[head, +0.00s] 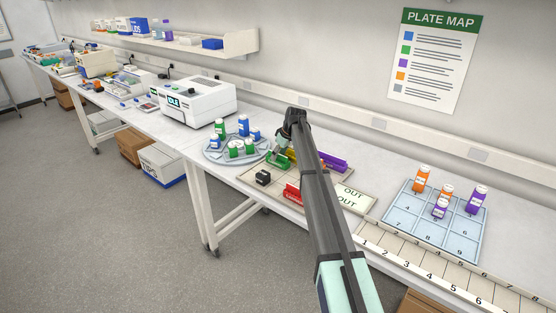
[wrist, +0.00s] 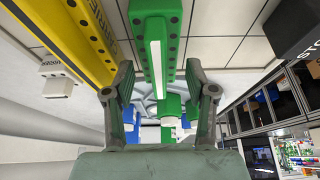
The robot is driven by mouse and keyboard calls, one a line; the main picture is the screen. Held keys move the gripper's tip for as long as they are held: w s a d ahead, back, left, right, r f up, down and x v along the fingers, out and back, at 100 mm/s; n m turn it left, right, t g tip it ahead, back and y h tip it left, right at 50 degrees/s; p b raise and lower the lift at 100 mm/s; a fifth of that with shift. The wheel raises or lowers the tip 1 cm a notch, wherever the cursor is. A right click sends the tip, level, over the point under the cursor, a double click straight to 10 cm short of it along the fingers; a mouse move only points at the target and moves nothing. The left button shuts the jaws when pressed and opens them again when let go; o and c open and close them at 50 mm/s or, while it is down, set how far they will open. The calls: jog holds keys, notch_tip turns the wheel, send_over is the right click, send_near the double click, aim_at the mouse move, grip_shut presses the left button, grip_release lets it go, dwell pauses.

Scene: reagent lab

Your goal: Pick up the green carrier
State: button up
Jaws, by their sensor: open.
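The green carrier (head: 277,159) is a long bar with a row of dark holes and a pale label strip. It lies on the beige mat, partly hidden by my arm in the head view. In the wrist view the green carrier (wrist: 172,45) runs down from the top edge, between my fingers. My gripper (head: 281,150) is just above the carrier's far end. In the wrist view my gripper (wrist: 158,72) is open, one finger on each side of the carrier, with gaps visible; contact is not seen.
A yellow carrier (wrist: 88,38) lies close left of it in the wrist view. A black block (head: 263,178), red carrier (head: 292,193) and purple carrier (head: 334,162) are nearby. A round rack (head: 213,155) of bottles stands behind left. A blue numbered tray (head: 465,234) is at right.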

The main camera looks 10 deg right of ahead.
jog(key=shift+p+x, duration=0.6)
jog(key=shift+x, duration=1.2)
jog(key=shift+w+r, duration=0.1)
jog(key=shift+w, duration=0.05)
jog(key=c, duration=1)
jog(key=shift+r, duration=0.15)
